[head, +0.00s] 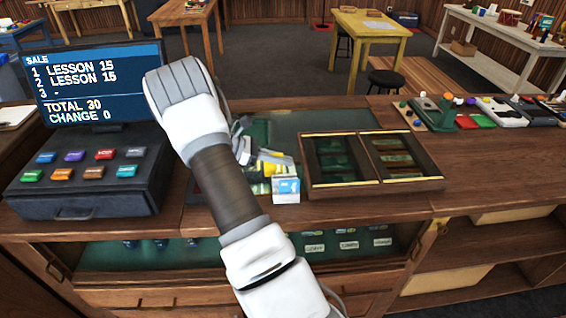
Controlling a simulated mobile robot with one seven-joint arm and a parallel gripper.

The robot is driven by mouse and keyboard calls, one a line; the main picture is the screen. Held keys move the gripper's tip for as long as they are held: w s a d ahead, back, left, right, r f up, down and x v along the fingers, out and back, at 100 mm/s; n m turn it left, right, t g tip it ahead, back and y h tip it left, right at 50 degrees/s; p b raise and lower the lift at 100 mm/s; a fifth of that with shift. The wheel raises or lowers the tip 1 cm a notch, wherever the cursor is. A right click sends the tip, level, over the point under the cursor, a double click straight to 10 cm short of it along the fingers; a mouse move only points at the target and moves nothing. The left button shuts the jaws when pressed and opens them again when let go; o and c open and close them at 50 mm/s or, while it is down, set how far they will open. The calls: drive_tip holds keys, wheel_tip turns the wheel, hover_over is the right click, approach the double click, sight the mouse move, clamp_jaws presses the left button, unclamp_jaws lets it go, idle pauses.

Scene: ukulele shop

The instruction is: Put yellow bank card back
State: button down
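A small yellow piece (268,168), which may be the yellow bank card, shows on the counter at the end of my gripper, just left of the wooden two-part tray. My gripper (276,158) reaches down there from behind my white arm, which hides most of it. I cannot tell whether its fingers are open or closed, or whether they touch the yellow piece. A small white and blue box (286,189) stands right in front of the yellow piece, near the counter's front edge.
The dark wooden tray (372,188) has green-lined compartments. A register (88,175) with coloured buttons and a sale screen (92,88) stands at left. Several small items, including a green stand (436,113), line the right back. The counter (500,165) is clear at right.

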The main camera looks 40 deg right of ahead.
drive_tip(key=shift+f, duration=0.65)
drive_tip(key=shift+f, duration=0.15)
drive_tip(key=c, duration=1.1)
unclamp_jaws()
drive_tip(key=shift+o, duration=0.2)
